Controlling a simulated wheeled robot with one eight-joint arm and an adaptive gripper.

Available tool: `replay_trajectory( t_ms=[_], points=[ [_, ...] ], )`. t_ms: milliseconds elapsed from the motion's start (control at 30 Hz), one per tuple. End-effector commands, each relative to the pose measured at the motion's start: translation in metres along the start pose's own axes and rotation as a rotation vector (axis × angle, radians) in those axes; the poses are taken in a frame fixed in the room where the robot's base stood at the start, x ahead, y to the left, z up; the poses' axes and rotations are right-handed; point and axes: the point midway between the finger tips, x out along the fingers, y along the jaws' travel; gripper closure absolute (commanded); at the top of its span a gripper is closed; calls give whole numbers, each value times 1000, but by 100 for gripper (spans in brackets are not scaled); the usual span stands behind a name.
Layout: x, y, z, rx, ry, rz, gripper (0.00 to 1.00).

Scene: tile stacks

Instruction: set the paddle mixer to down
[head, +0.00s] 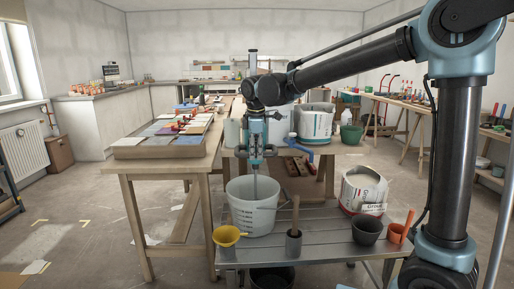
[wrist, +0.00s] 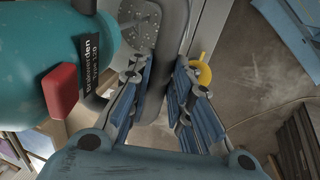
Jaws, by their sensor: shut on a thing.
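The paddle mixer shows in the wrist view as a large teal body (wrist: 75,60) with a black label and a red block, close on the left. A dark grey bar, apparently its handle, runs between the blue-padded fingers of my gripper (wrist: 165,85), which is shut on it. In the head view the mixer's shaft (head: 255,186) points down into a white bucket (head: 245,218) on the metal bench. My gripper (head: 256,140) is above this bucket; there it and the mixer's body overlap and are hard to tell apart. The paddle is hidden inside the bucket.
The slatted metal bench (head: 325,238) carries a yellow funnel (head: 226,236), a grey pot holding a stick (head: 293,243), a dark pot (head: 367,231) and an open grout bag (head: 362,190). A wooden table (head: 150,166) with tiles stands behind left. Floor is open at left.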

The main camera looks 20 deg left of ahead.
Motion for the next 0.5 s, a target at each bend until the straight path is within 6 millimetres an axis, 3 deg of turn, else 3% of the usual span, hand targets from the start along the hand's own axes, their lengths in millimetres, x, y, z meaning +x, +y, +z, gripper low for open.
replay_trajectory(
  t_ms=[267, 300, 367, 400, 500],
  points=[
    [2, -1, 0, 0, -1, -2, 100],
    [2, -2, 0, 0, -1, -2, 78],
    [2, -2, 0, 0, -1, -2, 65],
    [2, -2, 0, 0, -1, -2, 60],
    [2, -2, 0, 0, -1, -2, 60]
  ],
)
